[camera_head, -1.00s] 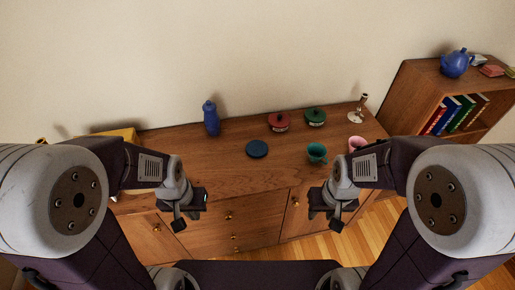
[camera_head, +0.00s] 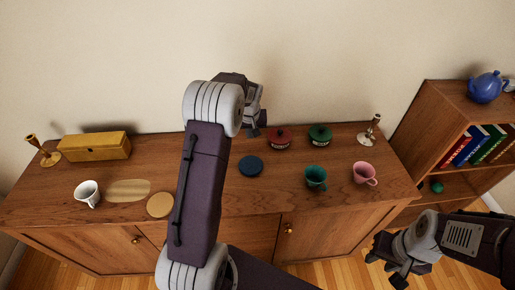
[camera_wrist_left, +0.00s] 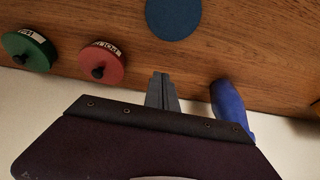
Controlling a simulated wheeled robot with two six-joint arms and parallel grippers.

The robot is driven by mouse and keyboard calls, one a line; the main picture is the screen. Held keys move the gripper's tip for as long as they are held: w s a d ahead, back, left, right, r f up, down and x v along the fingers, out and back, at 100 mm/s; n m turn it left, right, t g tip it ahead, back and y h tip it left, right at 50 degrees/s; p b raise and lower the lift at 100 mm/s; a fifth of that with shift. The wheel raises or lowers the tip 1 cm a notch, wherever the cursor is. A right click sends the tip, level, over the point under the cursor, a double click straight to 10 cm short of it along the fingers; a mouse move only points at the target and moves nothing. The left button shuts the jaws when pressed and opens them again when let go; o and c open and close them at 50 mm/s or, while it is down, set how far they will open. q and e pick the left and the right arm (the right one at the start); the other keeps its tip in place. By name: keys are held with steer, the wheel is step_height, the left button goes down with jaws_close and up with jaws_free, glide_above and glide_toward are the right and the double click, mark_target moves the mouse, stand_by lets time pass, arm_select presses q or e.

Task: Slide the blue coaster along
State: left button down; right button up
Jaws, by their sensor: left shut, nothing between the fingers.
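The blue coaster (camera_head: 250,166) is a flat, dark blue disc on the wooden cabinet top, near the middle. It also shows at the top edge of the left wrist view (camera_wrist_left: 173,14), partly cut off. My left gripper (camera_head: 257,131) is behind the coaster, toward the wall, and apart from it. Its fingers are together in the left wrist view (camera_wrist_left: 162,78), with nothing between them. My right gripper (camera_head: 385,268) hangs in front of the cabinet at the lower right, far from the coaster; its finger gap is unclear.
Red (camera_head: 279,138) and green (camera_head: 320,135) lidded pots stand right of my left gripper. A blue bottle (camera_wrist_left: 230,110) is close beside its fingers. Green (camera_head: 316,178) and pink (camera_head: 364,174) cups stand right of the coaster. A round tan disc (camera_head: 160,205) lies left of my arm.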

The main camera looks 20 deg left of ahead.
arm_select(q)
glide_above(253, 154)
steer(key=w, duration=0.1)
step_height(253, 154, down, 5)
steer(key=shift+a+r, duration=0.1)
steer(key=x, duration=0.5)
steer(key=shift+s+a, duration=0.15)
steer(key=shift+a, duration=0.2)
steer(key=s+d, duration=0.1)
steer(key=s+d+p, duration=0.1)
steer(key=s, duration=0.1)
steer(key=shift+r, duration=0.1)
steer(key=shift+s+d, duration=0.1)
steer(key=shift+s, duration=0.15)
arm_select(e)
steer(key=shift+w+d+r, duration=0.25)
steer(key=shift+w+r, duration=0.05)
steer(key=shift+w, duration=0.05)
steer(key=shift+w, duration=0.1)
